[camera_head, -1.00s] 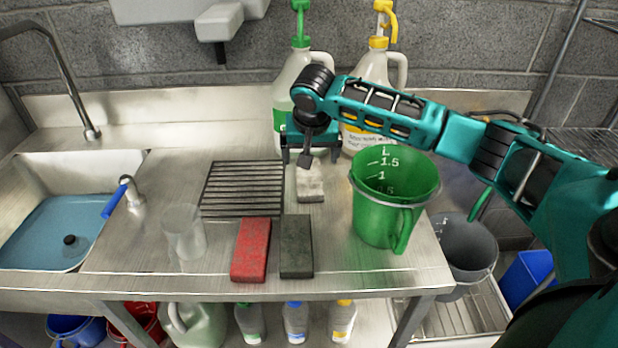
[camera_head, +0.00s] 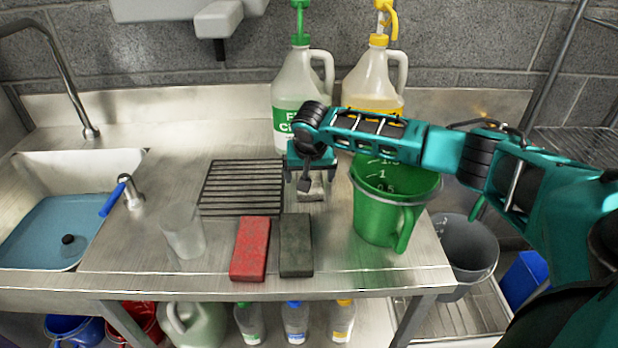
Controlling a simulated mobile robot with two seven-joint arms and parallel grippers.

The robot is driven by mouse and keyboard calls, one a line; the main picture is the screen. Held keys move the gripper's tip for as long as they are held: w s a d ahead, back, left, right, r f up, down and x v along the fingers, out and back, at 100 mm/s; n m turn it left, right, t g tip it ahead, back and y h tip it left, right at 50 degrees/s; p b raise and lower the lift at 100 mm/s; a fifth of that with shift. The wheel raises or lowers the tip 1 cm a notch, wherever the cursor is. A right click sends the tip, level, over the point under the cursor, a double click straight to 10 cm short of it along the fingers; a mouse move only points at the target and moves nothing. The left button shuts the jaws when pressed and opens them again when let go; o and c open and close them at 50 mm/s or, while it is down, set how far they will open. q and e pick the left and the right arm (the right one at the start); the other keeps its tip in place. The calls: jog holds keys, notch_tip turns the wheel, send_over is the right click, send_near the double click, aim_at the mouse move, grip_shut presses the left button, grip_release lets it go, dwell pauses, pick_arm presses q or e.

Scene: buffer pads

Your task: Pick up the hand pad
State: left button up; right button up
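A pale, whitish pad (camera_head: 316,194) lies on the steel counter, right of the black wire rack and mostly hidden under my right gripper. My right gripper (camera_head: 311,179) points down just over this pad, its two fingers apart on either side of it. It looks open, with nothing clearly held; whether the fingers touch the pad is hidden. A red pad (camera_head: 250,248) and a dark grey pad (camera_head: 296,245) lie side by side near the counter's front edge. My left gripper is not in view.
A green measuring bucket (camera_head: 378,213) stands close right of my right gripper, under the forearm. Two large jugs, green-topped (camera_head: 294,90) and yellow-topped (camera_head: 374,80), stand behind. The black rack (camera_head: 242,187) and a clear cup (camera_head: 183,232) are left, beside the sink (camera_head: 95,165).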

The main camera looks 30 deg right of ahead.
jog(key=c, duration=0.9)
jog(key=shift+c, duration=0.8)
jog(key=shift+r, duration=0.1)
notch_tip(320, 180, up, 20)
jog(key=p, duration=0.1)
